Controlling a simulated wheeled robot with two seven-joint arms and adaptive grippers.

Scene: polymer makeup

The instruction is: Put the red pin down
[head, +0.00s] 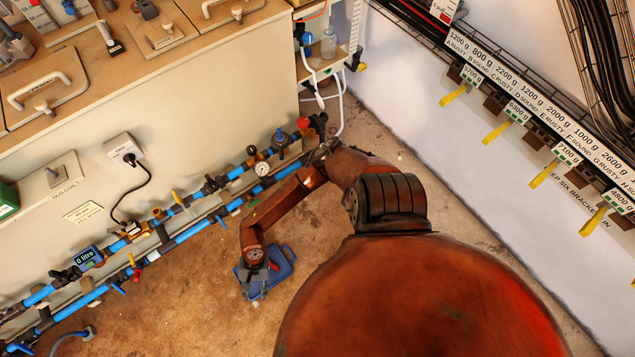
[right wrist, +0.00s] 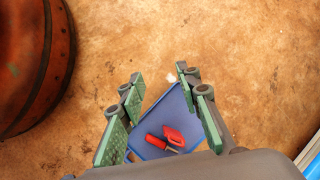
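A small blue tray (head: 284,258) lies on the brown floor, and it also shows in the right wrist view (right wrist: 178,103). In it lie two red pieces side by side: a rounded red handle (right wrist: 156,142) and a broader red piece (right wrist: 174,136) with a metal shaft beside it. I cannot tell which is the red pin. My right gripper (head: 250,287) is over the tray's left part in the head view. In the wrist view its green-padded fingers (right wrist: 163,80) are spread wide, with nothing between the tips. My left gripper is not in view.
Blue pipes with valves and a gauge (head: 262,169) run along the bench front, left of my right arm. A white wall with labelled weights (head: 518,85) stands at the right. Bare floor (head: 185,290) lies left of the tray.

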